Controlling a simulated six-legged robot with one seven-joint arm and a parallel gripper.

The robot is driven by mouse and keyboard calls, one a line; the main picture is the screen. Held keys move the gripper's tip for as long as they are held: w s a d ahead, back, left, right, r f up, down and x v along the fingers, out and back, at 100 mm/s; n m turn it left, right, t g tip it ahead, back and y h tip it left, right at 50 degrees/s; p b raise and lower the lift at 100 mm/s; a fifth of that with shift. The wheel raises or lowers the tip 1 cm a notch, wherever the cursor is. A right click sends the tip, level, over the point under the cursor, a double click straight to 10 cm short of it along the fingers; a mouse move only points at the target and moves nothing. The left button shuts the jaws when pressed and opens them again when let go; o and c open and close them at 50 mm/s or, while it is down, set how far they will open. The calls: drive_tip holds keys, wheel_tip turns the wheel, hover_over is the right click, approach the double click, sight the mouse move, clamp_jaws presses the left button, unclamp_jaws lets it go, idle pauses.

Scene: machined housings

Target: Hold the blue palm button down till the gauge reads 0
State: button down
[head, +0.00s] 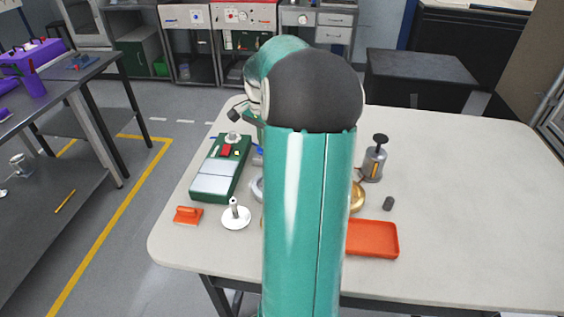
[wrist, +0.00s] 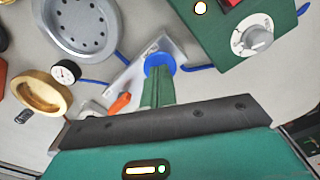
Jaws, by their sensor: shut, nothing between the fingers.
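The blue palm button (wrist: 158,59) shows in the wrist view on a light metal bracket or plate (wrist: 176,48). My gripper (wrist: 157,76) is shut and empty, and its green fingers end over the blue button, covering part of it. I cannot tell whether the tips press it or hover just above. The small round gauge (wrist: 66,72) has a white face and dark rim and lies left of the button. Its needle is too small to read. In the head view my arm hides the button, the gauge and the fingertips.
A green box (wrist: 230,35) with a dial stands right of the button; it also shows in the head view (head: 220,167). A grey perforated disc (wrist: 85,25) and a brass ring (wrist: 42,92) lie left. An orange tray (head: 372,238) sits front right.

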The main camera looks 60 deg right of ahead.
drive_tip(key=shift+r, duration=2.7)
drive_tip(key=shift+a, duration=0.1)
drive_tip(key=w+a+r+n+t+h, duration=0.1)
drive_tip(key=a+r+n, duration=0.25)
drive_tip(key=a, duration=0.65)
drive_tip(key=w+a+r+n+t+h, duration=0.15)
drive_tip(key=a+n, duration=0.35)
drive_tip(key=a, duration=0.6)
drive_tip(key=s+a+f+n+t+y, duration=0.1)
drive_tip(key=s+a+n, duration=0.4)
drive_tip(key=a, duration=0.5)
drive_tip(key=s+a+f+n+t+y, duration=0.1)
drive_tip(key=s+a+n, duration=0.4)
drive_tip(key=a, duration=0.5)
drive_tip(key=shift+n+t, duration=0.45)
drive_tip(key=shift+t, duration=0.1)
